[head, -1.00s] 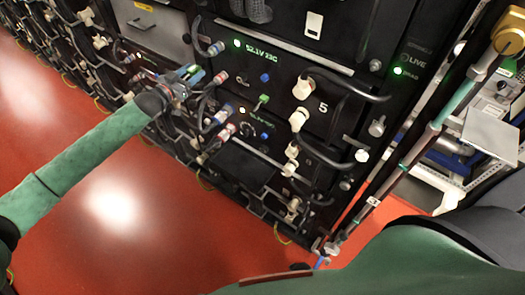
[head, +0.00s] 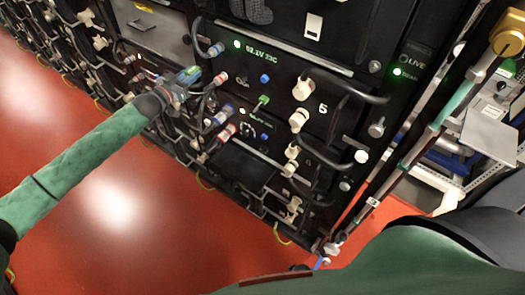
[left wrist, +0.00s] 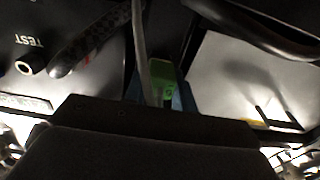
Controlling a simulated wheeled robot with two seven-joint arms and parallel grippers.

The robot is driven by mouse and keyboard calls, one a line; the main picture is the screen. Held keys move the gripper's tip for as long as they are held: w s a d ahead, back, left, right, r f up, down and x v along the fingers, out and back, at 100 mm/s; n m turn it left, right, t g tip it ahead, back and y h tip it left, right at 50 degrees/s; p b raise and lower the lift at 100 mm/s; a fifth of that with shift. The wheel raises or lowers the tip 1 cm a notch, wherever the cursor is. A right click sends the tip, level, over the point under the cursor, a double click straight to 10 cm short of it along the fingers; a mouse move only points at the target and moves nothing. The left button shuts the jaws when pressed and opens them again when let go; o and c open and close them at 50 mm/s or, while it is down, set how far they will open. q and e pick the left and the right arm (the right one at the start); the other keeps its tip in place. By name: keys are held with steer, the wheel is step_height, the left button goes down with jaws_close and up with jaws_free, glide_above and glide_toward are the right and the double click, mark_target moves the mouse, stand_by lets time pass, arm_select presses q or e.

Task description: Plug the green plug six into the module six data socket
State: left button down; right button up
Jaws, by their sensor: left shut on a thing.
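My left gripper (head: 185,81) is in front of the rack at the upper left of the head view. It is shut on a green plug (left wrist: 161,73), which shows between the fingers in the left wrist view, with a pale cable in front of it. In the head view the held plug is small and hard to separate from the fingers. Another green plug (head: 263,100) sits on the module marked 5 (head: 322,108), to the right of the gripper. I cannot make out a label for module six or its data socket. My right gripper is not in view.
Red-and-blue banded connectors (head: 217,118) and cables crowd the rack face right of the gripper. Black handles (head: 345,90) and white connectors (head: 299,118) stick out farther right. A pole (head: 440,118) stands at the right. The red floor (head: 120,215) is clear.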

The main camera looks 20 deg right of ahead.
arm_select(q)
steer(key=shift+p+v, duration=0.4)
steer(key=shift+v, duration=0.9)
stand_by(0.4)
steer(key=p+v, duration=0.1)
steer(key=v, duration=0.3)
steer(key=shift+s+a, duration=0.25)
steer(key=shift+a, duration=0.05)
stand_by(0.5)
stand_by(0.4)
